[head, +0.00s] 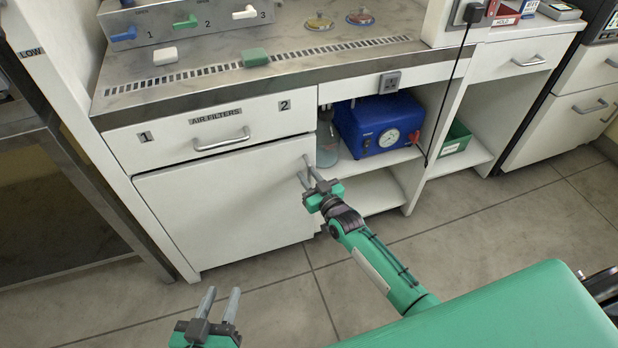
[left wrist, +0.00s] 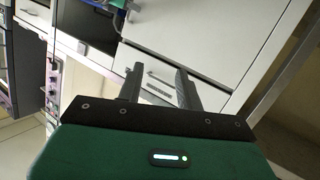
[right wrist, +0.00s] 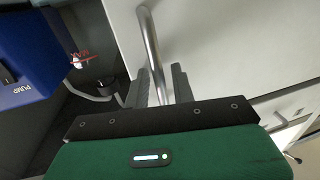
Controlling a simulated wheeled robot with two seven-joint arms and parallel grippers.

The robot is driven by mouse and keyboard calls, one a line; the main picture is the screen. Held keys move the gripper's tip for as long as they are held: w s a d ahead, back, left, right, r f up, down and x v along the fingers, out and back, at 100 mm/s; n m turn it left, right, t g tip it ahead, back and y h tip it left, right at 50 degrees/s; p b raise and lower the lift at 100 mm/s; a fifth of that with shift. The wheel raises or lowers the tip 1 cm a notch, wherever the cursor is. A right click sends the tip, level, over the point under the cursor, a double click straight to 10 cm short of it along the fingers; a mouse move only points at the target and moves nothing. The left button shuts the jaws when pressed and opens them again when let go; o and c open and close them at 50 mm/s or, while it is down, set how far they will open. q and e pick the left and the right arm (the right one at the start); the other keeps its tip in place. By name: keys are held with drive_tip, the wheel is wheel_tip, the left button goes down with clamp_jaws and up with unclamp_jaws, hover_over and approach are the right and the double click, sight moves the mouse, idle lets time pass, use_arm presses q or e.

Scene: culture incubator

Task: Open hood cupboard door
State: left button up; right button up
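The white hood cupboard door (head: 225,195) is closed, under the air filters drawer (head: 215,128). Its upright metal bar handle (head: 307,163) is at the door's right edge. The handle (right wrist: 149,40) also shows in the right wrist view, running down between my right gripper's fingers. My right gripper (head: 310,178) is at the handle, fingers apart on either side of it; the gap looks wider than the bar. Firm contact is not visible. My left gripper (head: 219,303) is open and empty, low in front of the cupboard, well away from the door.
A blue pump (head: 378,125) and a glass bottle (head: 327,143) stand on the open shelf right of the door. A green bin (head: 455,138) is further right. A glass-fronted cabinet (head: 60,200) stands at the left. The floor before the door is clear.

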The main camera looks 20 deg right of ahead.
clamp_jaws()
drive_tip(key=shift+s, duration=0.1)
